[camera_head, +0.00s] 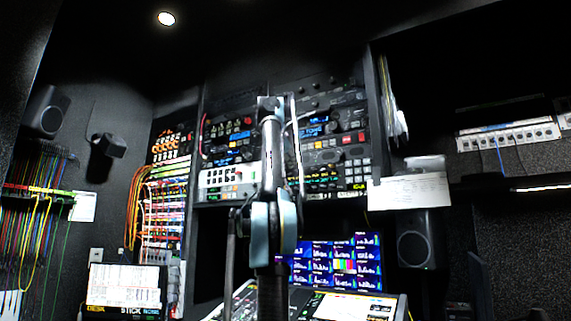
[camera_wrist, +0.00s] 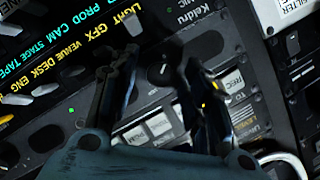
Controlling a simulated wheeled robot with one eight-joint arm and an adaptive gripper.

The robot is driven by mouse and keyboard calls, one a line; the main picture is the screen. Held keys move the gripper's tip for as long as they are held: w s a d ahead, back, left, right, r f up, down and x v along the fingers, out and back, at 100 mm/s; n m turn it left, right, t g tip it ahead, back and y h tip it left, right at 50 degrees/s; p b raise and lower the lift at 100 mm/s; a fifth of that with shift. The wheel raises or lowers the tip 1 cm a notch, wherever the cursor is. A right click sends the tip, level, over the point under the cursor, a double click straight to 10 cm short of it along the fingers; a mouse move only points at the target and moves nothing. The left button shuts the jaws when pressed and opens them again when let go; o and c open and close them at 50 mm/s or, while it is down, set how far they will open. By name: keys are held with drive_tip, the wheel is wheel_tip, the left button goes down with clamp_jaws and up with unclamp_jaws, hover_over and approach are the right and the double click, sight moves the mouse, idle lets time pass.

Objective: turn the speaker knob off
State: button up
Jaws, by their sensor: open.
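A round black knob (camera_wrist: 160,73) with a white mark shows between my fingertips in the wrist view, on a dark panel. No label on it is readable, so I cannot tell for sure that it is the speaker knob. My gripper (camera_wrist: 163,62) is open, with one finger on each side of this knob. I cannot tell whether the fingers touch it. In the head view, my arm rises to the central equipment rack (camera_head: 218,178) and hides part of it. The knob cannot be made out there.
Close around the fingers are small knobs (camera_wrist: 170,10), grey buttons (camera_wrist: 160,125) and a row of labelled levers (camera_wrist: 45,90). In the head view, monitors (camera_head: 335,262) stand below the rack, a white paper (camera_head: 410,191) hangs right, and coloured cables (camera_head: 140,205) hang left.

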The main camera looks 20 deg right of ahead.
drive_tip(key=shift+s+a, duration=0.1)
drive_tip(key=s+a, duration=0.9)
drive_tip(key=s, duration=0.2)
drive_tip(key=shift+s+r, duration=0.25)
drive_tip(key=shift+r, duration=0.15)
